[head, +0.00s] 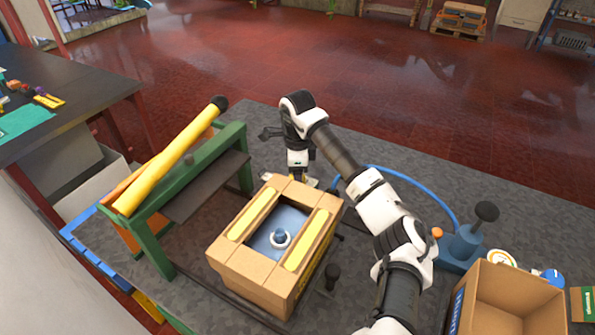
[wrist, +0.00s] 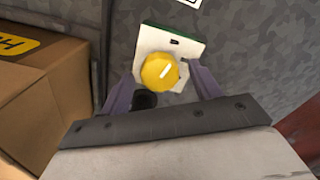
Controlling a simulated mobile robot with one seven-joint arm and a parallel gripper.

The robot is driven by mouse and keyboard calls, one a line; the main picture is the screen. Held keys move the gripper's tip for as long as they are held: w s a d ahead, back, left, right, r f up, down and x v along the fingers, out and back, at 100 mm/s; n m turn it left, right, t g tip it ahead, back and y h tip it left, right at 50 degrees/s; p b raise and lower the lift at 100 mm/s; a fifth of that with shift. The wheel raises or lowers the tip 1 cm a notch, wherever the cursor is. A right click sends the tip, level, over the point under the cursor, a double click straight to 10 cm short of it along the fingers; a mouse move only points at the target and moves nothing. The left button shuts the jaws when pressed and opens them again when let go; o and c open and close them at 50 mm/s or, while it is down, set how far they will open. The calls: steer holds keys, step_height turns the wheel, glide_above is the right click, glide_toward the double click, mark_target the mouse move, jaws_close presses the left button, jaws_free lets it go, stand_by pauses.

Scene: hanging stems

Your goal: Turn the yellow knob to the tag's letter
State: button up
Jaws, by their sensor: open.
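The yellow knob (wrist: 160,73) sits on a small white plate (wrist: 148,40) with a green edge, in the wrist view. A short white line on the knob points up and slightly right. My gripper (wrist: 163,82) is open, with one finger at each side of the knob and plate; I cannot tell whether they touch. A white tag (wrist: 188,2) is cut off by the top edge of the wrist view, and its letter cannot be read. In the head view my gripper (head: 299,177) is low behind the cardboard box, and the knob cannot be made out clearly.
The cardboard box (head: 253,281) stands just in front of my gripper and shows at left in the wrist view (wrist: 45,95). A green frame (head: 153,238) with a yellow bar (head: 165,160) is left. A blue hose (head: 420,181) curves right, near a blue stand (head: 462,250).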

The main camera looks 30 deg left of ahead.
steer(key=shift+f, duration=0.15)
steer(key=c, duration=1)
